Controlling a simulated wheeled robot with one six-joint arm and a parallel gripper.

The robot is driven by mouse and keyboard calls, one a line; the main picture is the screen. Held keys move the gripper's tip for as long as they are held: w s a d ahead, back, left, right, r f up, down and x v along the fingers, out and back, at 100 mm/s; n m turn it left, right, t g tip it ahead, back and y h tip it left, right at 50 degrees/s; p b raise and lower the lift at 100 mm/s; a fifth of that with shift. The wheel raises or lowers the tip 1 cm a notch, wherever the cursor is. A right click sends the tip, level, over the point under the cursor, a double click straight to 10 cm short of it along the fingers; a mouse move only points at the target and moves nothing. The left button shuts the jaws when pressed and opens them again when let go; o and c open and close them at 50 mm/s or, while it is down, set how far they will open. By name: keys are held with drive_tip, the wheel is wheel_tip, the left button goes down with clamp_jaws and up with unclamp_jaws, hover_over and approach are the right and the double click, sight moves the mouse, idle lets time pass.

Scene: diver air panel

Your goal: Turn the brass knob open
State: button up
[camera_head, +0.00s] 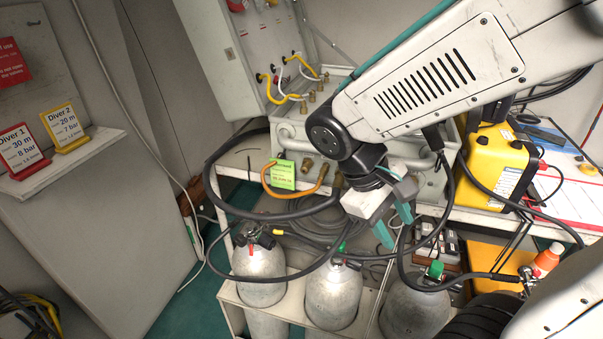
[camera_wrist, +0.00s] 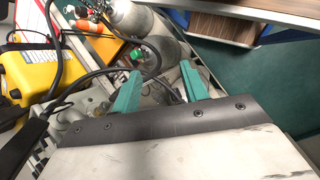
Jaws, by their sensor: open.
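Several small brass fittings show on the grey air panel (camera_head: 287,130) in the head view. One brass fitting (camera_head: 307,165) sticks out of its front beside a green label, and another brass fitting (camera_head: 311,97) stands on top. I cannot tell which is the knob, and my arm hides the panel's right part. My gripper (camera_head: 395,224) hangs right of and below these fittings, apart from them. Its teal fingers are spread and empty. In the wrist view my gripper (camera_wrist: 160,75) points toward the hoses and cylinders, and no brass knob can be made out between the fingers.
Grey cylinders stand in a rack below: a left cylinder (camera_head: 259,270), a middle one (camera_head: 333,295) and a right one (camera_head: 412,310). A black hose (camera_head: 225,205) loops across the front. A yellow case (camera_head: 492,165) stands right of my arm. An orange bottle (camera_head: 547,260) is farther right.

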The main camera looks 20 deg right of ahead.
drive_tip(key=w+d+f+n+h, duration=0.2)
drive_tip(key=w+f+n+h, duration=0.1)
drive_tip(key=w+h, duration=0.2)
drive_tip(key=n+t, duration=1.2)
drive_tip(key=t, duration=0.5)
approach(304, 171)
drive_tip(key=x, duration=0.9)
drive_tip(key=shift+w+d, duration=0.1)
drive_tip(key=shift+w, duration=0.05)
clamp_jaws()
